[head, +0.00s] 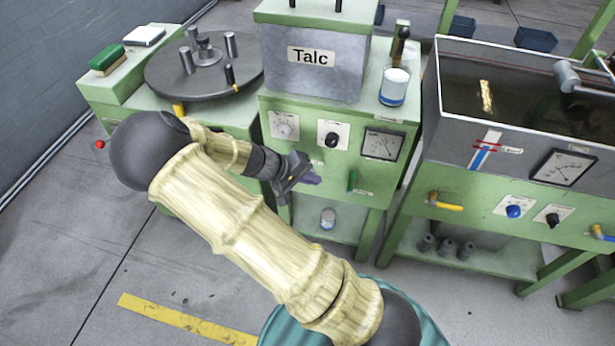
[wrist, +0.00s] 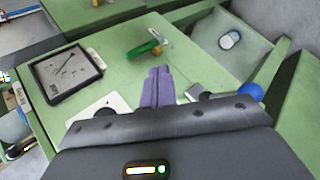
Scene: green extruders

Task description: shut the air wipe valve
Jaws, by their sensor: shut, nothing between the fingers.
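A valve with a green lever (head: 352,180) is on the front of the middle green cabinet, below the right dial gauge. Its lever hangs about upright in the head view. The lever also shows in the wrist view (wrist: 141,50), beyond my fingertips, with a small label beside it that I cannot read. I cannot tell from lettering which valve is the air wipe valve. My gripper (head: 312,180) is in front of the cabinet, left of the green lever and apart from it. Its purple fingers (wrist: 158,75) are together and empty.
The cabinet front carries a dial gauge (head: 382,144) and a black knob (head: 332,140). A jar (head: 327,218) stands on the shelf below. To the right, a water tank bench has a yellow lever (head: 445,205) and a blue knob (head: 514,211). Open floor lies in front.

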